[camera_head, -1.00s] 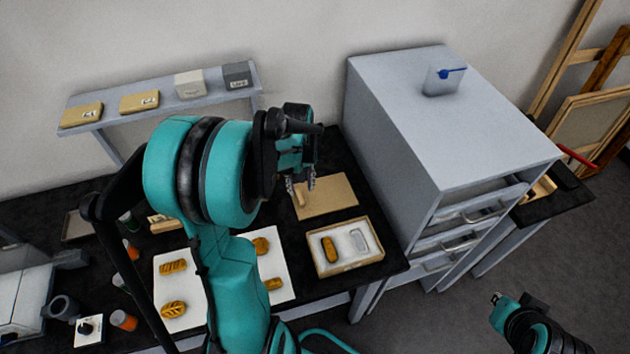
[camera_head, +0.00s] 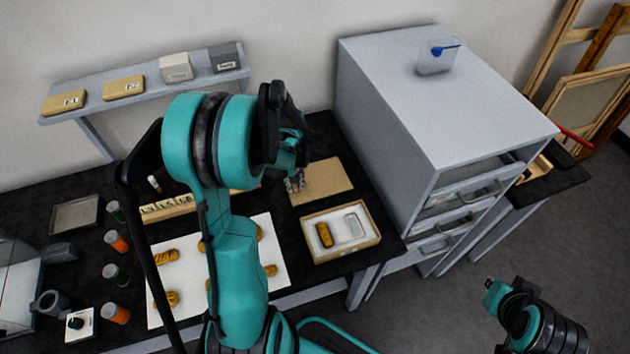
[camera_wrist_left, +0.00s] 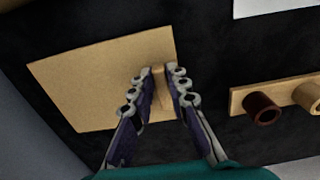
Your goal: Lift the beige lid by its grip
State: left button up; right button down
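The beige lid (camera_head: 328,176) is a flat tan board lying on the black table, left of the grey cabinet. In the left wrist view the lid (camera_wrist_left: 95,80) shows with its raised bar grip (camera_wrist_left: 161,88) near one edge. My left gripper (camera_head: 295,184) is over the lid's left part. In the left wrist view the fingers of the left gripper (camera_wrist_left: 160,76) are a small way apart, one on each side of the grip; contact is not clear. My right gripper (camera_head: 494,291) is at the lower right, away from the table; its fingers are not clear.
An open box (camera_head: 312,253) with an orange-brown piece stands in front of the lid. A white sheet (camera_head: 275,290) with several pieces lies to the left. A wooden rack (camera_head: 168,208) is partly behind my left arm. The cabinet (camera_head: 445,115) stands close on the right.

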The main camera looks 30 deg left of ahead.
pick_arm(q)
grip_shut()
notch_tip(320, 180, up, 16)
jog(key=p, duration=0.7)
jog(key=shift+p, duration=0.35)
